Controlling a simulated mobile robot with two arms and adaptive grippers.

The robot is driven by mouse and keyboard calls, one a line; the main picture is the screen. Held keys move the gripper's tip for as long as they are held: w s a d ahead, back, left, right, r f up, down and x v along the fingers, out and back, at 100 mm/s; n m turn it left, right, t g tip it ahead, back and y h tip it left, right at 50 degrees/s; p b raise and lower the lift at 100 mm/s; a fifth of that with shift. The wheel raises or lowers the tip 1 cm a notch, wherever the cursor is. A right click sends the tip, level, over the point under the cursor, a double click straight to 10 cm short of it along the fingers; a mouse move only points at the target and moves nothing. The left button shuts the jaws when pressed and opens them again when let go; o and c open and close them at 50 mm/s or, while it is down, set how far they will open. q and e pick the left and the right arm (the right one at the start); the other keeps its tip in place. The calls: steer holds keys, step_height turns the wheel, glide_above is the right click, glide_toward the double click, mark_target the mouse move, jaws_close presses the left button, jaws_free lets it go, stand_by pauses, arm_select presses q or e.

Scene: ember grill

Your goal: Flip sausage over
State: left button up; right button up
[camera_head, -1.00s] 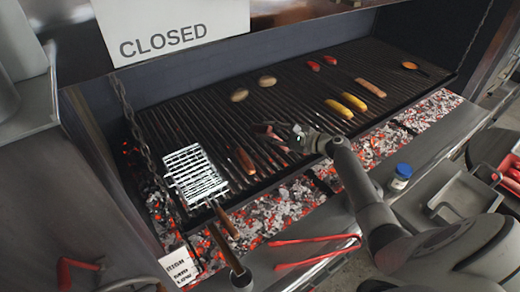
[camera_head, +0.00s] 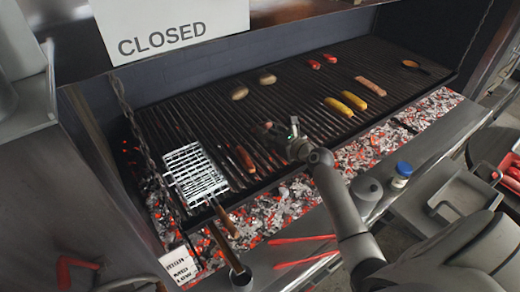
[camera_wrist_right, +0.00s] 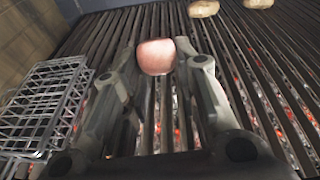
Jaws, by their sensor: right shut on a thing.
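My right gripper (camera_head: 272,136) is over the middle of the grill, its fingers shut on a pinkish sausage (camera_wrist_right: 155,57). In the right wrist view the sausage shows end-on between the fingertips (camera_wrist_right: 157,62), and most of its length is hidden. In the head view only a small reddish part of it shows beside the fingers. I cannot tell whether it touches the bars. Another browned sausage (camera_head: 245,158) lies on the grill to the left of the gripper. A light brown sausage (camera_head: 370,86) lies farther right. My left gripper is not in view.
A wire grilling basket (camera_head: 194,174) lies left of the gripper, with its handle toward the front. Two yellow corn cobs (camera_head: 346,103), two patties (camera_head: 253,87), two red items (camera_head: 322,60) and a small pan (camera_head: 411,66) are on the grill. Embers glow below. Red tongs (camera_head: 300,258) lie in front.

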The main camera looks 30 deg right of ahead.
steer(key=shift+a+r+m, duration=0.15)
steer(key=shift+m, duration=0.45)
steer(key=f+b, duration=0.1)
steer(key=f, duration=0.1)
steer(key=w+f+b, duration=0.1)
steer(key=f, duration=0.1)
steer(key=w+f+b, duration=0.1)
steer(key=f, duration=0.1)
steer(key=shift+b, duration=0.35)
steer(key=shift+s+r, duration=0.1)
steer(key=shift+r, duration=0.05)
steer(key=o, duration=0.6)
steer(key=o, duration=0.5)
steer(key=shift+o, duration=0.2)
